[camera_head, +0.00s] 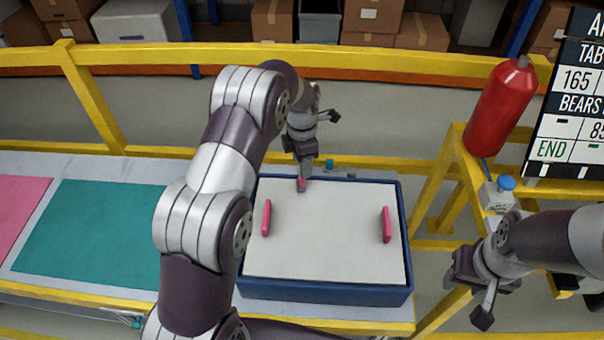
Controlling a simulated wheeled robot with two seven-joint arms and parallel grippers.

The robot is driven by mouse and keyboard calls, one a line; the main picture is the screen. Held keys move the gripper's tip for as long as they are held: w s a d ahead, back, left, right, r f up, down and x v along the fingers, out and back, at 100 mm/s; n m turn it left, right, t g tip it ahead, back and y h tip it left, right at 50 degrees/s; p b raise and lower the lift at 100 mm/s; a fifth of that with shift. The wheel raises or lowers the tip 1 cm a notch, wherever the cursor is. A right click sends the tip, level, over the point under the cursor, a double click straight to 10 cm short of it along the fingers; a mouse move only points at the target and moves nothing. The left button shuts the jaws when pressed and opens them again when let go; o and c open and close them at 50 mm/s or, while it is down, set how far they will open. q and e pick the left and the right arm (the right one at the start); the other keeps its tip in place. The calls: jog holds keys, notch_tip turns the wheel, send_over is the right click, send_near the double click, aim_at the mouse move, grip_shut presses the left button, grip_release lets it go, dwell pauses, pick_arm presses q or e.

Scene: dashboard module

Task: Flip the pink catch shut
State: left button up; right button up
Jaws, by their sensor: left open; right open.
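The module is a blue box (325,291) with a pale flat panel (325,250) on top. A small pink piece (301,183), seemingly the catch, is at the panel's back edge. Whether it is upright or folded is hard to tell. Two pink upright bars, one on the left (266,218) and one on the right (386,224), stand on the panel. My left gripper (317,143) is open above the back edge, one finger reaching down at the small pink piece; contact is unclear. My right gripper (472,292) is open and empty, right of the box.
A green mat (95,232) and a pink mat (18,205) lie on the bench at left. A yellow rail (420,58) runs behind. A red extinguisher (502,105) and a blue-topped button box (498,194) are on a yellow stand at right.

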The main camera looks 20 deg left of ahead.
pick_arm(q)
notch_tip(320, 180, up, 8)
jog(key=p, duration=0.2)
jog(key=shift+f, duration=0.25)
